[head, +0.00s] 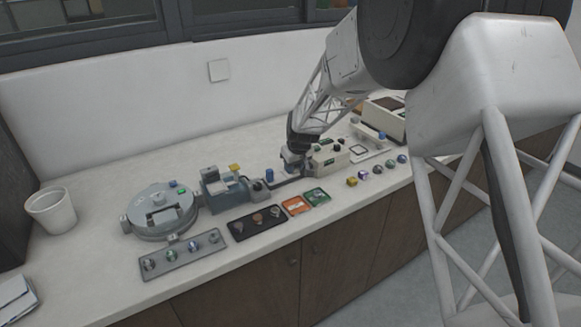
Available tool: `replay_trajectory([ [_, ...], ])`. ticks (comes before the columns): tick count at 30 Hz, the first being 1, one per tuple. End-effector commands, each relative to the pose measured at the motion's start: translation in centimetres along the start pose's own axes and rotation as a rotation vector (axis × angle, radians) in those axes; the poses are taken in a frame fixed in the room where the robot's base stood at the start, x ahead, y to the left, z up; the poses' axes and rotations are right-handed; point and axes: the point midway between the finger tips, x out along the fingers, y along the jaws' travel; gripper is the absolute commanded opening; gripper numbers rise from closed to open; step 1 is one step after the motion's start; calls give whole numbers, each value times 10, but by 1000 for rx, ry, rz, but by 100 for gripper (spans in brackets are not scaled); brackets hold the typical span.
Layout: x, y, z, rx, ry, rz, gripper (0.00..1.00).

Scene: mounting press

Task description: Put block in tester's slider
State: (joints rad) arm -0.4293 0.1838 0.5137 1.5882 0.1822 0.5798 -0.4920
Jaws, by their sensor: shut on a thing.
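My gripper (293,160) points down at the middle of the bench, just left of a beige machine with dark knobs (331,157). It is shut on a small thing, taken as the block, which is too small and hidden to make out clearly. A dark, flat, rail-like part (287,184) lies below and in front of the gripper; I cannot tell whether it is the tester's slider. Whether the held thing touches anything below is also unclear. A grey machine with a yellow part (222,190) stands to the left, with a blue cylinder (269,175) near it.
A round grey press (150,224) stands at the left, near a white cup (52,212). Grey (181,257) and black (257,224) trays hold small round pieces. Orange (296,206) and green (317,198) trays lie nearby. Several small pieces (364,176) line the front right.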

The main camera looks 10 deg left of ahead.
Motion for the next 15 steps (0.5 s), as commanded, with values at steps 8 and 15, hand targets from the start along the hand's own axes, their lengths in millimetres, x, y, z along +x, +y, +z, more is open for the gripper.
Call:
replay_trajectory([
  [8,15,12,-32,0,0,0,5],
  [15,20,18,-47,0,0,0,5],
])
